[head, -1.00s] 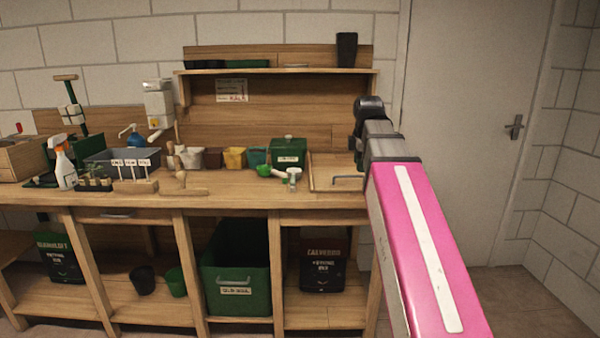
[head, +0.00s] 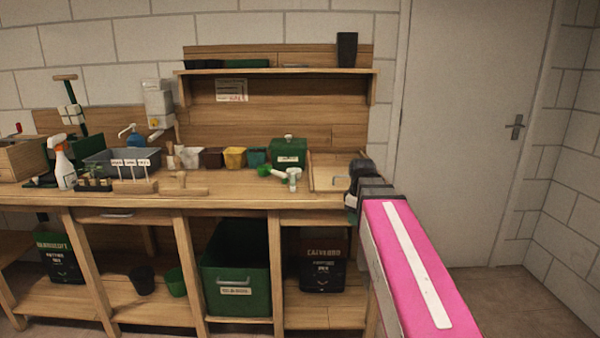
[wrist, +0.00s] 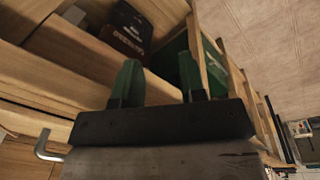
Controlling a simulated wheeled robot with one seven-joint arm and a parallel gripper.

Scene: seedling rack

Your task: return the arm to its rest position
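My pink arm (head: 415,262) reaches up from the lower right in the head view. Its dark end is beside the right end of the workbench. The fingers cannot be made out clearly there. In the wrist view my gripper (wrist: 157,78) shows two green fingers standing apart with nothing between them, so it is open and empty. Beyond the fingers lie the bench's wooden edge and the lower shelf, seen at a tilt.
The workbench (head: 240,200) carries pots, a green box (head: 289,153), a spray bottle (head: 64,165) and a wooden tray (head: 325,175) near my arm's end. A green crate (head: 235,275) stands below. Floor is clear at right, before the door (head: 470,130).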

